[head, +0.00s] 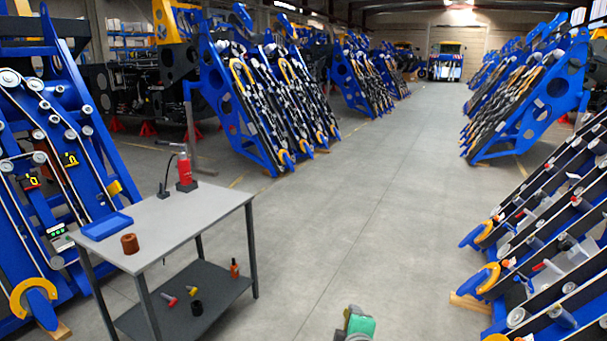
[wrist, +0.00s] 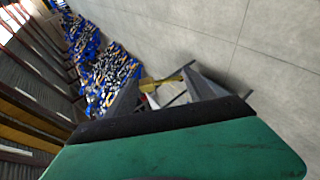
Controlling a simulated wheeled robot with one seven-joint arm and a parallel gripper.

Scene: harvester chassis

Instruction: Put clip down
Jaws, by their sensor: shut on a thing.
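My gripper shows in the wrist view (wrist: 163,82), its two dark fingers reaching forward past the green body. A small yellowish piece, which looks like the clip (wrist: 167,79), sits between the fingertips; its exact shape is too small and blurred to tell. In the head view only the green and grey top of my gripper (head: 356,323) shows at the bottom edge, over open floor to the right of the table; the clip is hidden there.
A grey table (head: 180,215) at left carries a blue tray (head: 107,227), a brown roll (head: 130,244) and a red tool (head: 184,168). Its lower shelf (head: 215,294) holds small tools. Blue chassis frames stand left (head: 75,100) and right (head: 550,235). The middle aisle is clear.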

